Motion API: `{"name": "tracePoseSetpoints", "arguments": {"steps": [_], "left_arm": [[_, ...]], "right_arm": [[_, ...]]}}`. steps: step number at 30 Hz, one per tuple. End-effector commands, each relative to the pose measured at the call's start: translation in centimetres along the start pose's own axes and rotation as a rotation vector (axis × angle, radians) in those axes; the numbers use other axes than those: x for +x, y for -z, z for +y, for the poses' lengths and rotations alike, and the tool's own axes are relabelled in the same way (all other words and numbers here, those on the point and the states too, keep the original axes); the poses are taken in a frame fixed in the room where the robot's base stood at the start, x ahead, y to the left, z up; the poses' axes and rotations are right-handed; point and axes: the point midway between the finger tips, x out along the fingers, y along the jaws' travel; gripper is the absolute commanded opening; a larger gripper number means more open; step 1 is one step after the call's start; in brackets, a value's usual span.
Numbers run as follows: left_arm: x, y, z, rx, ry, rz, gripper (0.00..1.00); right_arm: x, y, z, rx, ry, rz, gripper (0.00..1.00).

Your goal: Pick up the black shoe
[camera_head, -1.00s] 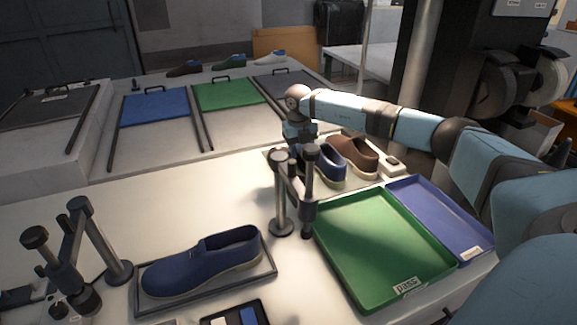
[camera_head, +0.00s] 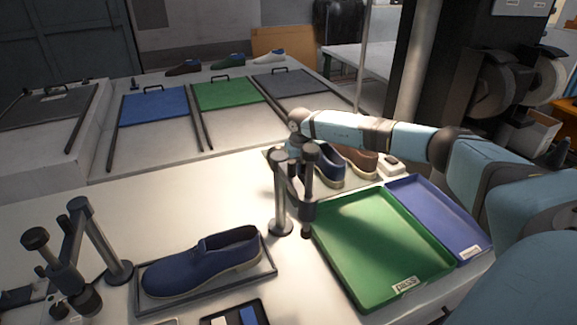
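I cannot make out a clearly black shoe. A dark navy shoe (camera_head: 331,168) and a brown shoe (camera_head: 362,159) stand side by side on a low board (camera_head: 352,184) beyond the green tray. My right gripper (camera_head: 292,160) is low at the left end of this board, left of the navy shoe. A post fixture covers its fingers, so their opening and anything between them are hidden. A blue shoe (camera_head: 203,264) with a pale sole lies on a framed stand (camera_head: 262,274) at the front. My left gripper is not in view.
A green tray (camera_head: 385,250) labelled "pass" and a blue tray (camera_head: 436,213) lie at the right. Post fixtures stand at the middle (camera_head: 281,195) and left (camera_head: 98,240). The table left of the middle post is bare. Several shoes (camera_head: 229,61) stand far back.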

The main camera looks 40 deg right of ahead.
Motion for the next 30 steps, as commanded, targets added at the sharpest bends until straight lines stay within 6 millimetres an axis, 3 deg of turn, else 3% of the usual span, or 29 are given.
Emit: {"name": "tracePoseSetpoints", "arguments": {"steps": [3, 17, 23, 30], "left_arm": [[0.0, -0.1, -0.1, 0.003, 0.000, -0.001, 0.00], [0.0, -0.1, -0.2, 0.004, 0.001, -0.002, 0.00], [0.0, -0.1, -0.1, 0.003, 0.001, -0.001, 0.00], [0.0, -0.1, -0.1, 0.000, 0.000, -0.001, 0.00]], "right_arm": [[0.0, 0.0, 0.0, 0.000, 0.000, 0.000, 0.00], [-0.9, -0.1, -0.1, 0.001, -0.002, -0.003, 0.00], [-3.7, -0.1, -0.2, -0.001, -0.003, -0.004, 0.00], [-9.6, -0.1, -0.6, -0.001, -0.003, -0.006, 0.00]]}}
